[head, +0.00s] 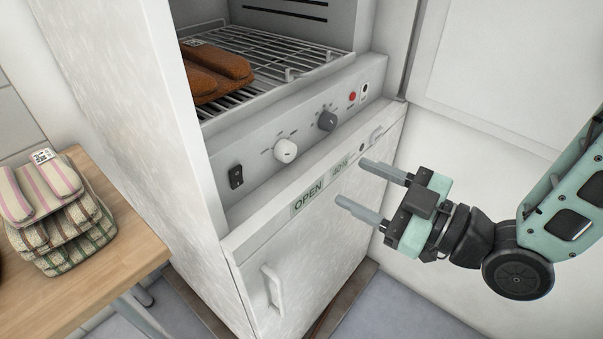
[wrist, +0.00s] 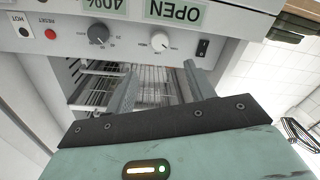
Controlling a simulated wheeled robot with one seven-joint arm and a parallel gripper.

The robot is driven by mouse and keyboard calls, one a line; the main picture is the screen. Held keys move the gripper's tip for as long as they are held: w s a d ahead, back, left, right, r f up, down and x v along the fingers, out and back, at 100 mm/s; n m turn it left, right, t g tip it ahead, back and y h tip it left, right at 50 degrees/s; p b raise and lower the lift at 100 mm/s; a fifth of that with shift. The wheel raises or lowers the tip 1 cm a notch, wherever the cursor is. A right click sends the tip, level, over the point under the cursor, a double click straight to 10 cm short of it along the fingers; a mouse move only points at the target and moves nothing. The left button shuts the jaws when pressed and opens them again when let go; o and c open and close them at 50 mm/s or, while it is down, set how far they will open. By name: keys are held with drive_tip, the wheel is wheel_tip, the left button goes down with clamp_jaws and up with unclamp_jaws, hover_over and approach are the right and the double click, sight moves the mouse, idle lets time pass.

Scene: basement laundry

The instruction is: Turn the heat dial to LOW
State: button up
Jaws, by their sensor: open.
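The wrist view, upside down, also shows the white dial (wrist: 160,41) and the dark dial (wrist: 98,34). My gripper (head: 352,182) is open and empty, its fingers pointing left toward the cabinet, lower than the dials in the head view. It touches neither dial. Its two fingers also show in the wrist view (wrist: 158,78).
A black rocker switch (head: 236,176) and a red reset button (head: 352,97) flank the dials. Below is a door with an OPEN label (head: 308,196) and a handle (head: 271,286). Striped folded items (head: 60,235) sit on a wooden table.

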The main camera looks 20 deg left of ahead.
sight(291, 153)
drive_tip(key=x, duration=1.1)
drive_tip(key=shift+w+a+p, duration=0.1)
drive_tip(key=shift+a+p, duration=0.2)
drive_tip(key=shift+p, duration=0.1)
drive_tip(key=c, duration=1)
